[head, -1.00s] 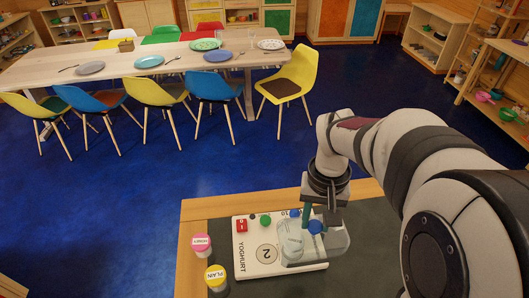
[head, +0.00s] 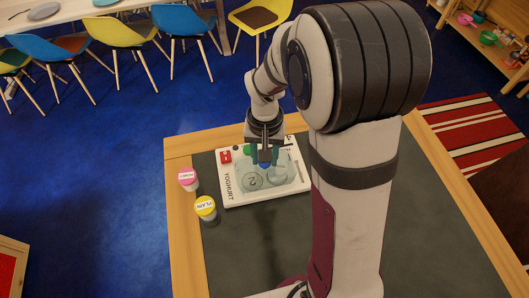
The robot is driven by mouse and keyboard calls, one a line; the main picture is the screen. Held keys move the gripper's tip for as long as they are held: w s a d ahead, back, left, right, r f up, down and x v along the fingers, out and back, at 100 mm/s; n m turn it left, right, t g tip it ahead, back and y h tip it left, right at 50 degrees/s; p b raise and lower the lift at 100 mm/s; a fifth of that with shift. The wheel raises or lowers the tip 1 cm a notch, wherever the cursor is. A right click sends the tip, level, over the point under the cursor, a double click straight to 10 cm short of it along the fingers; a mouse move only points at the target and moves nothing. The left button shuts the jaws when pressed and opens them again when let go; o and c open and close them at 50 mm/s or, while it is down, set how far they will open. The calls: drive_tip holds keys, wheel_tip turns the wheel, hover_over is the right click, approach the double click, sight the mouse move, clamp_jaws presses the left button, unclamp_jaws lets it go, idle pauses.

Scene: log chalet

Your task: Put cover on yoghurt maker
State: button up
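The yoghurt maker (head: 226,188) is a white flat unit marked "YOGHURT" and "2", with red and green buttons, on the dark table top. The clear cover (head: 281,172), with a blue knob (head: 265,165), is over its middle and right part. My gripper (head: 265,157) points down from above, its teal fingers on either side of the knob, and seems shut on it. I cannot tell whether the cover touches the maker or is slightly above it. My arm does not hide the cover, but hides some of the table to its right.
A pink-lidded jar (head: 188,180) and a yellow-lidded "PLAIN" jar (head: 206,209) stand left of the maker, near the wooden table edge (head: 180,237). The dark table top (head: 253,245) in front is clear. Chairs (head: 182,30) stand beyond, well away.

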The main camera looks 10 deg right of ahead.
drive_tip(key=o, duration=0.3)
wheel_tip(320, 180, up, 13)
drive_tip(key=shift+m+y, duration=0.9)
drive_tip(key=s+a, duration=0.1)
drive_tip(key=s, duration=0.6)
drive_tip(key=s+a+f, duration=0.1)
drive_tip(key=s, duration=0.6)
drive_tip(key=s+a+f, duration=0.1)
drive_tip(key=s, duration=0.6)
drive_tip(key=shift+s, duration=0.1)
